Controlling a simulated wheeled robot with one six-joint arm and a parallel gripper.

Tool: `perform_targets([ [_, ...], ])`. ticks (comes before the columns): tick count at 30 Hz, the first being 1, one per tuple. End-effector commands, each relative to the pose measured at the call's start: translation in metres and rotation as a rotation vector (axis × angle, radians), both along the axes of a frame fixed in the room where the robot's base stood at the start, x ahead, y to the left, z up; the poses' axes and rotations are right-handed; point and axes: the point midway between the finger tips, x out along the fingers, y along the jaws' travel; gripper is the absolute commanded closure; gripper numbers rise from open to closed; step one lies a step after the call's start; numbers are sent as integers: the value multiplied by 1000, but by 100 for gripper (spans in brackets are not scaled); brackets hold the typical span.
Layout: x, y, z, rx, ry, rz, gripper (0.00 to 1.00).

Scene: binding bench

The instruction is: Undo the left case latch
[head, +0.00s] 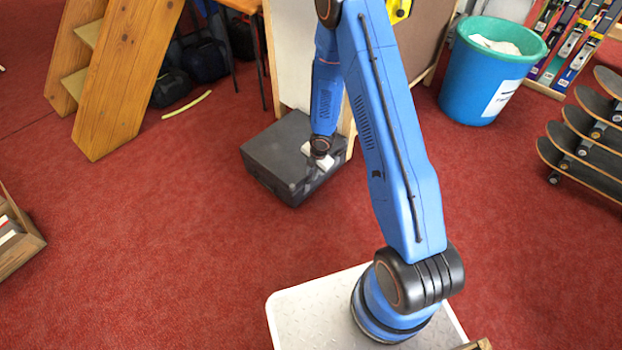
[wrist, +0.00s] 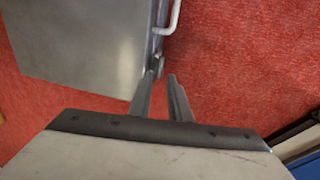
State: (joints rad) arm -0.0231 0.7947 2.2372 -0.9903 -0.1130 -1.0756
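The dark case (head: 270,158) lies flat and closed on the red carpet in the head view. In the wrist view its grey top (wrist: 85,45) fills the upper left, and a pale handle (wrist: 170,18) sticks out from its edge. A small metal latch (wrist: 157,66) sits on that edge below the handle. My gripper (wrist: 161,78) has its two fingers a little apart, with carpet showing between them. The fingertips are right by the latch; I cannot tell whether they touch it. In the head view my gripper (head: 318,160) is over the case's right side and hides part of it.
A teal bin (head: 480,80) and a rack of skateboards (head: 585,140) stand at the right. A wooden step unit (head: 115,85) stands at the left. A pale panel rises behind the case. The carpet in front of the case is clear.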

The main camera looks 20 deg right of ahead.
Motion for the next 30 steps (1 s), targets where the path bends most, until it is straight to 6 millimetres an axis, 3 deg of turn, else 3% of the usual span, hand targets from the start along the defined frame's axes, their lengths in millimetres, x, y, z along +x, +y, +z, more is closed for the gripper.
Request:
perform_targets([
  [15,7,4,-40,0,0,0,83],
  [26,7,4,-43,-1,-1,1,83],
  [29,7,4,-43,-1,-1,1,100],
  [30,7,4,-43,-1,-1,1,100],
])
